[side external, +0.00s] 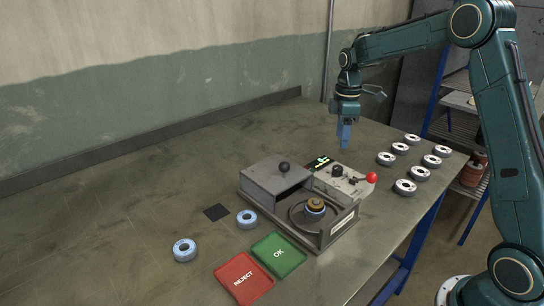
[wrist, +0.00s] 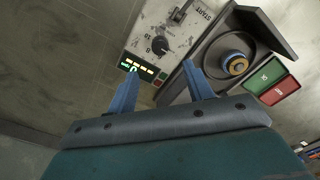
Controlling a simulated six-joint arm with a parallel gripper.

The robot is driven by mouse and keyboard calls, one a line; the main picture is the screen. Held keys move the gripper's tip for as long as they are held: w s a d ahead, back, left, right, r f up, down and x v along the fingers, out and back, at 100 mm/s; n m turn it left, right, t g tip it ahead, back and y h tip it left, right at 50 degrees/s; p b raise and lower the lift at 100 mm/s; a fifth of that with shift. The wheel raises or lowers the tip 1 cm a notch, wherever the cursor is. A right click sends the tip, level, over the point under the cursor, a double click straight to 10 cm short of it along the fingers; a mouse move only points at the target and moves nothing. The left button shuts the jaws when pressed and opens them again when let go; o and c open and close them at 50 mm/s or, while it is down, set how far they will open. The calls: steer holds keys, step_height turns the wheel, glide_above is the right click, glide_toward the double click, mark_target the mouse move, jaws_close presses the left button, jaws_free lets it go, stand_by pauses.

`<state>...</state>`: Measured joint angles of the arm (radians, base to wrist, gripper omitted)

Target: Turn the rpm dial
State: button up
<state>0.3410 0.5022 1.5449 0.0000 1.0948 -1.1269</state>
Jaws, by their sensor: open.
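The rpm dial is a black round knob (wrist: 160,45) with a pale pointer mark, on a light grey control panel (wrist: 143,40). It also shows small in the side view (side external: 337,171), on the panel at the back right of the grey machine. A lit green display (wrist: 134,68) sits beside the dial. My gripper (side external: 344,145) points down above and behind the panel, apart from it. In the wrist view my gripper (wrist: 160,70) is open and empty, its two blue fingers apart, with the dial visible beyond the gap between their tips.
The machine (side external: 275,177) has a raised lid with a black knob, and a spindle holding a disc (side external: 315,207). A red ball handle (side external: 371,178) rises by the panel. Several white-faced discs (side external: 405,187) lie right. Green OK (side external: 279,255) and red REJECT (side external: 244,279) pads lie in front.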

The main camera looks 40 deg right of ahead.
mark_target(338, 167)
step_height(338, 167, down, 10)
steer(key=shift+r, duration=0.1)
stand_by(0.4)
steer(key=c, duration=1)
